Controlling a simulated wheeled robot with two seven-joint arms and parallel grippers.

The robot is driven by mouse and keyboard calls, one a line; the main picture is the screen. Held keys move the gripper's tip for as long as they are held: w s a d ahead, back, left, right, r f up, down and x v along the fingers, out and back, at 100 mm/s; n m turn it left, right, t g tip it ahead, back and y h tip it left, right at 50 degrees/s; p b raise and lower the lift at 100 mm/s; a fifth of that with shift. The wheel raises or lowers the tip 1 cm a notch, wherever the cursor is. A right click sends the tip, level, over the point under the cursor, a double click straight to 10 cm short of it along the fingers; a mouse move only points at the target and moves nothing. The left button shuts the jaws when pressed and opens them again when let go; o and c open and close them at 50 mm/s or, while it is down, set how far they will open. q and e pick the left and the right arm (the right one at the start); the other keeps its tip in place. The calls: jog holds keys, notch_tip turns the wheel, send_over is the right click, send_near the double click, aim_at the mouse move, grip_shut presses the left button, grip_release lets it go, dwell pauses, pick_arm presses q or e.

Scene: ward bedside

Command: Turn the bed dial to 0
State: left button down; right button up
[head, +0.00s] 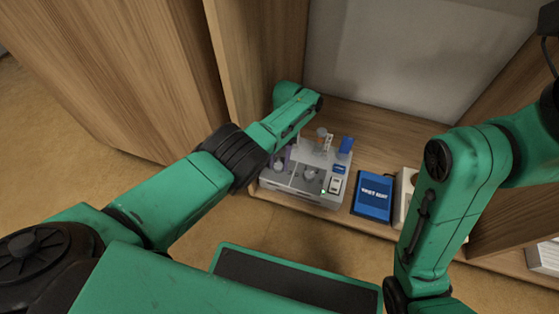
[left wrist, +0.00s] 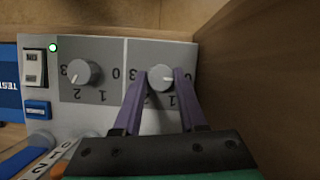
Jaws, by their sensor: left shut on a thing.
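A grey control panel (head: 296,186) stands on the wooden shelf and carries two round dials with printed numbers. In the left wrist view the panel appears upside down. My left gripper (left wrist: 158,78) has its purple fingers shut on one dial (left wrist: 160,72), the right one in that view. The fingers cover some of its numbers, and I cannot tell its exact setting. The other dial (left wrist: 80,73) is free, its white mark between 3 and 2. In the head view my left gripper (head: 284,160) is at the panel's left side, partly hidden by its arm. My right gripper is out of view.
A rocker switch (left wrist: 34,68) and a lit green lamp (left wrist: 53,47) sit beside the free dial. A blue box (head: 374,196) stands right of the panel. A wooden side wall (left wrist: 250,70) is close beside the gripped dial.

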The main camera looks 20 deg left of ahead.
pick_arm(q)
jog(key=shift+n, duration=0.3)
jog(key=shift+c, duration=2.3)
grip_release()
